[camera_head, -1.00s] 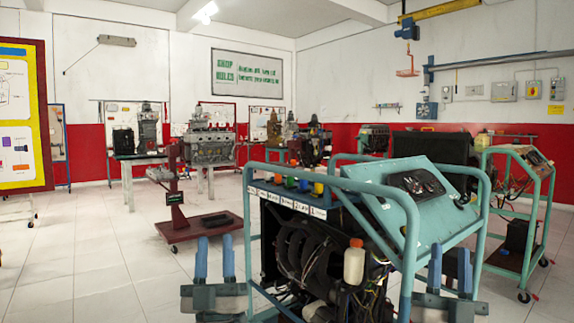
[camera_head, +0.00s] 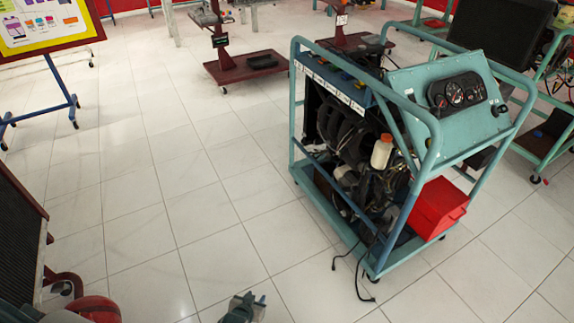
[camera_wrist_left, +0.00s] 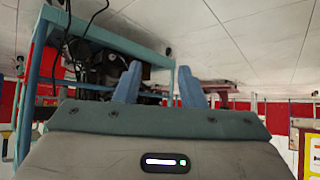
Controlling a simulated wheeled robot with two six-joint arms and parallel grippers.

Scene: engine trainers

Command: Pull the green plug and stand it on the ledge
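The teal-framed engine trainer (camera_head: 425,110) stands at the right in the head view. Its narrow blue ledge (camera_head: 352,90) with white labels runs along the top left side. I cannot make out the green plug there at this angle and size. My left gripper (camera_head: 250,302) shows at the bottom edge, low and well apart from the trainer. In the left wrist view its two blue fingers (camera_wrist_left: 158,88) are spread with nothing between them, and part of a teal frame (camera_wrist_left: 35,75) shows beyond. My right gripper is out of view.
A red box (camera_head: 437,208) sits at the trainer's lower right. A black cable (camera_head: 356,268) trails on the floor. A dark radiator-like unit (camera_head: 18,245) and a red part (camera_head: 92,308) stand at lower left. The tiled floor left of the trainer is clear.

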